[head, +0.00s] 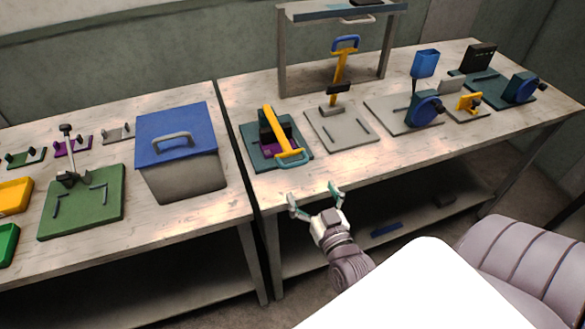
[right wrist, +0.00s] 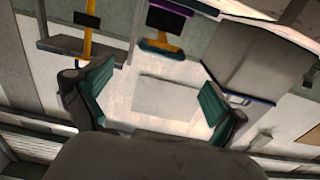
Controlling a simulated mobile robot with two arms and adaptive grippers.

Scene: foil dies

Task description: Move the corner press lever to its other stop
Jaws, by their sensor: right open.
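Several presses stand on the two tables, and no label shows which is the corner press. A green-based press (head: 80,205) on the left table has corner-shaped guides and a dark lever (head: 67,150) standing up at its back. A teal-based press (head: 262,158) on the right table has a yellow lever (head: 277,130) sloping down toward the table's front edge. My right gripper (head: 313,195) is open and empty in front of that edge, apart from every press. Its spread fingers also show in the right wrist view (right wrist: 158,78). My left gripper is not in view.
A grey box with a blue lid (head: 178,136) stands between these presses. Blue-handled machines (head: 424,108) stand farther right. The right table's front strip is clear.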

